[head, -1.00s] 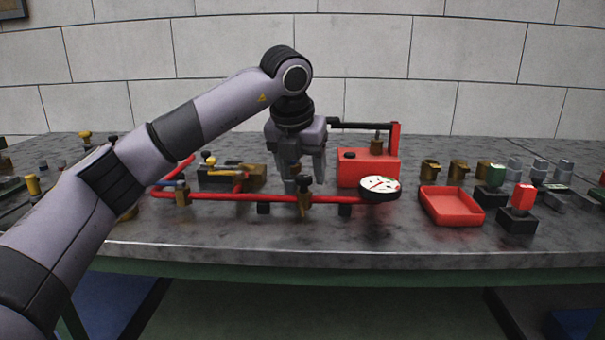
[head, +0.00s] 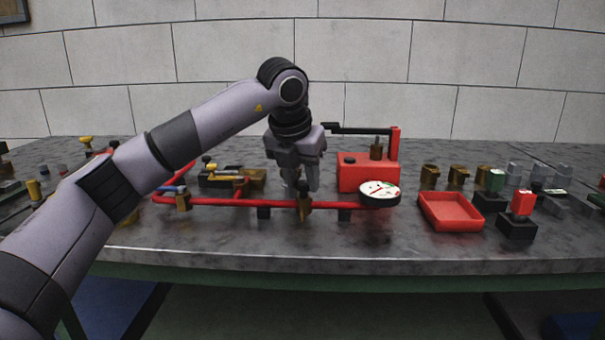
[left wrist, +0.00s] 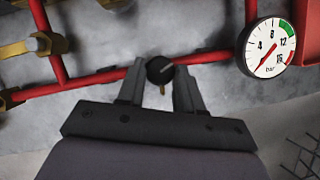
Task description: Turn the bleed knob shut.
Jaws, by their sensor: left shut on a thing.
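The bleed knob (head: 304,188) is a small black knob on a brass fitting on the front red pipe (head: 235,202). In the left wrist view the knob (left wrist: 159,69) is round and dark, with a pale line pointing right and slightly up. My left gripper (head: 303,185) points down at the knob. Its two fingers (left wrist: 160,83) stand on either side of the knob, shut on it. The exact finger contact is hard to see. A round white pressure gauge (head: 379,191) sits at the pipe's right end. My right gripper is not in view.
A red pump box (head: 368,175) with a black lever handle (head: 362,130) stands behind the gauge. A red tray (head: 451,210) and several small fittings lie to the right. Brass valve parts (head: 225,178) are at left behind the pipe. The table's front strip is clear.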

